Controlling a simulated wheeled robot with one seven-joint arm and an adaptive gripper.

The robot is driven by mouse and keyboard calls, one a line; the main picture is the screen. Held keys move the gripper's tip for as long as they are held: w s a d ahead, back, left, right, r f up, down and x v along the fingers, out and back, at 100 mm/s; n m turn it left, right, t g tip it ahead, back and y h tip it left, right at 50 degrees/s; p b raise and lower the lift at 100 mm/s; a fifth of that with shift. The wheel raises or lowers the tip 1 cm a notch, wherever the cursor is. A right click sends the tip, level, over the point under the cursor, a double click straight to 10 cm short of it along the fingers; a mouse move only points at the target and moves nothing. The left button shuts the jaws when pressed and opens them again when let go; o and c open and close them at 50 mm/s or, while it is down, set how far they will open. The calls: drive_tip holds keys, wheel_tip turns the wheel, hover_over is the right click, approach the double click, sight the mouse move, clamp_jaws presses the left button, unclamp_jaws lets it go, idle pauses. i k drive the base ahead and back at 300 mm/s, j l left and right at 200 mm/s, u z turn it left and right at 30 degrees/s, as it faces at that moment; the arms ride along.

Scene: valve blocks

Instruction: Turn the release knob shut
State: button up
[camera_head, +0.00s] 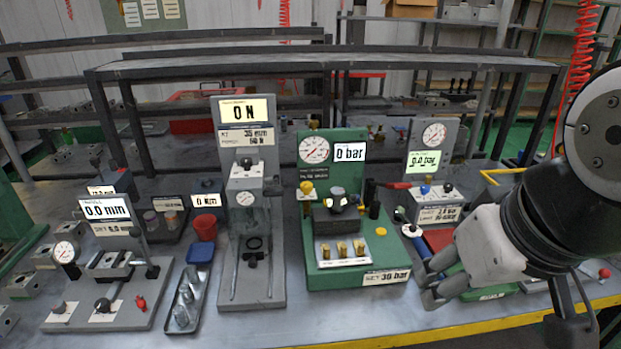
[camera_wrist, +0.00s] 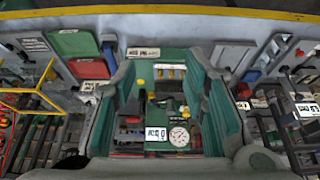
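A green valve-block stand (camera_head: 379,267) is in the middle of the head view, with a round gauge (camera_head: 314,150) and a display (camera_head: 349,153) reading 0 bar. It carries a yellow knob (camera_head: 306,187) at its left and a dark knob (camera_head: 338,200) on its central block; I cannot tell which is the release knob. In the wrist view the stand appears upside down, with its gauge (camera_wrist: 180,136) and the yellow knob (camera_wrist: 183,110). My gripper (camera_head: 432,283) is right of the stand, apart from the knobs. The wrist view shows its fingers (camera_wrist: 160,70) spread and empty.
A grey press stand (camera_head: 268,280) reading 0 N is close at the left, with a blue box (camera_head: 200,253) and metal tray (camera_head: 187,300) beside it. Another gauge stand (camera_head: 436,150) is behind my gripper. Bare table (camera_head: 340,315) lies in front of the green stand.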

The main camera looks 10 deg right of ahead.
sight(305, 188)
drive_tip(key=i+l, duration=0.15)
drive_tip(key=i, duration=0.75)
